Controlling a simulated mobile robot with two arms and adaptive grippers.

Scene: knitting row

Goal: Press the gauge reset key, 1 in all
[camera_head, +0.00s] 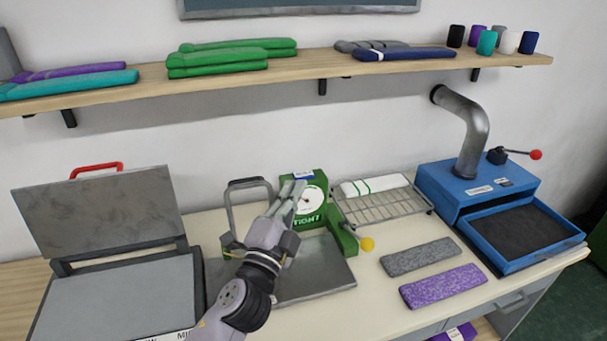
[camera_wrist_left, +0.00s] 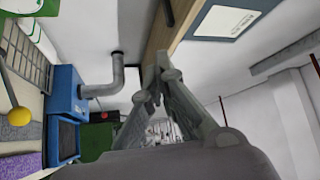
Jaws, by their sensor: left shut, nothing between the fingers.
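The green gauge machine (camera_head: 318,180) stands at the middle of the bench, with a round white dial (camera_head: 311,199) on its front and a small blue patch on its top edge. I cannot make out which part is the reset key. My left gripper (camera_head: 293,188) is in front of the machine's left part, fingers pointing up beside the dial and covering some of the face. Whether it touches is unclear. In the left wrist view the fingers (camera_wrist_left: 160,78) come together at the tips with nothing between them. My right gripper is in neither view.
A grey plate (camera_head: 320,278) and a yellow-knobbed lever (camera_head: 367,244) are at the machine's front. A wire rack (camera_head: 385,207) and a blue press (camera_head: 480,180) stand right, a grey hinged press (camera_head: 100,220) left. Two knitted strips (camera_head: 443,287) lie front right. A shelf (camera_head: 290,78) runs above.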

